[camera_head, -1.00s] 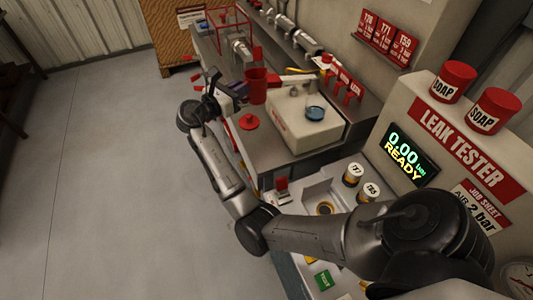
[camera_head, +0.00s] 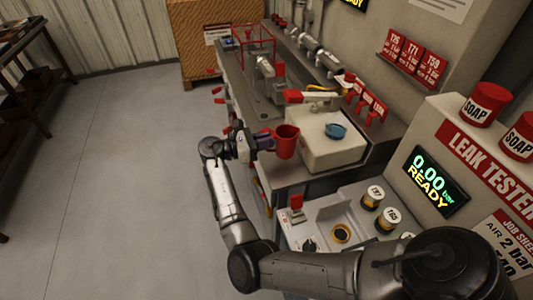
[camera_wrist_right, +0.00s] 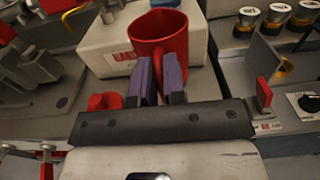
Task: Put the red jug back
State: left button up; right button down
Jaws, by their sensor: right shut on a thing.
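The red jug (camera_head: 286,142) is held upright by my right gripper (camera_head: 264,141) in front of a white box-shaped block (camera_head: 330,150). In the right wrist view the jug (camera_wrist_right: 158,32) stands just beyond the purple finger pads (camera_wrist_right: 161,77), which are shut on its near side, around what looks like the handle. Whether the jug's base touches the counter cannot be told. A small red part (camera_wrist_right: 104,102) lies on the counter left of the fingers. My left gripper is not in view.
A blue dish (camera_head: 336,131) sits on the white block. The leak tester (camera_head: 441,180) with soap tubs (camera_head: 486,104) stands at right, labelled cans (camera_head: 373,196) before it. A red wire frame (camera_head: 252,48) is at the far end.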

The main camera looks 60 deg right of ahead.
jog(key=shift+f+b, duration=0.75)
jog(key=shift+f, duration=1.65)
jog(key=shift+f, duration=0.1)
jog(key=c, duration=1.2)
grip_release()
jog(key=shift+w+a+r, duration=0.2)
jog(key=shift+w, duration=0.05)
jog(key=shift+v, duration=5.65)
